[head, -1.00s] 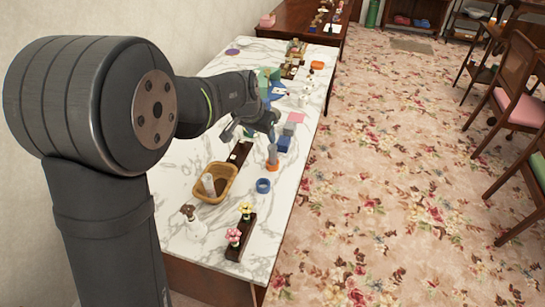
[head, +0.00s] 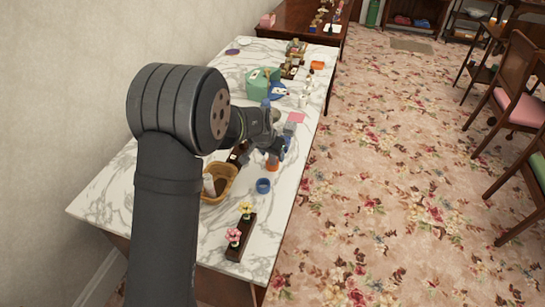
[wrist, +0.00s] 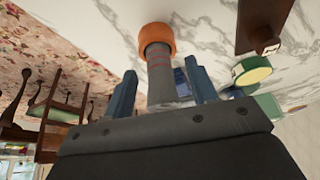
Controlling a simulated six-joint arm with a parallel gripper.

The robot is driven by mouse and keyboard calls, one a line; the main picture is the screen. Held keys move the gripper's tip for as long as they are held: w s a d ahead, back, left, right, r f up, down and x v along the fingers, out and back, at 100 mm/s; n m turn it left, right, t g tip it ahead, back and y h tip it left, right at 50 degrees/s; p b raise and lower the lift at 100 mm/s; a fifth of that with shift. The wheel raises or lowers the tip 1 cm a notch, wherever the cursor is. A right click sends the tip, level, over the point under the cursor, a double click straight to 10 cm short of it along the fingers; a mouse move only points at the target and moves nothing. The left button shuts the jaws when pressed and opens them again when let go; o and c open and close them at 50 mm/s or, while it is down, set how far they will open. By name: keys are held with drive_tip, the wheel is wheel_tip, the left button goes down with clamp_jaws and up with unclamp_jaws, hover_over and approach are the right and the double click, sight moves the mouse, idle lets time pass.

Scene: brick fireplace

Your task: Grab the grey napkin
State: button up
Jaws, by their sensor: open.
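The grey napkin looks like an upright grey roll with faint reddish markings; in the wrist view the grey napkin (wrist: 165,80) shows between my fingers. Its far end is in an orange ring (wrist: 157,38), and this orange ring (head: 272,166) rests on the marble table in the head view. My gripper (wrist: 162,84) is open, with one blue-grey finger on each side of the roll; I cannot tell whether either touches it. In the head view my gripper (head: 270,152) is right over the ring and hides most of the roll.
On the marble table (head: 130,190), a wicker basket (head: 222,190) stands left of the gripper and a blue ring (head: 263,186) in front. A grey block (head: 290,130) and pink square (head: 297,117) lie just behind. A flower stand (head: 240,238) is near the front edge.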

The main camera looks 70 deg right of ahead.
drive_tip(key=shift+d+f, duration=0.25)
drive_tip(key=shift+f, duration=0.4)
drive_tip(key=c, duration=1)
drive_tip(key=shift+r, duration=0.1)
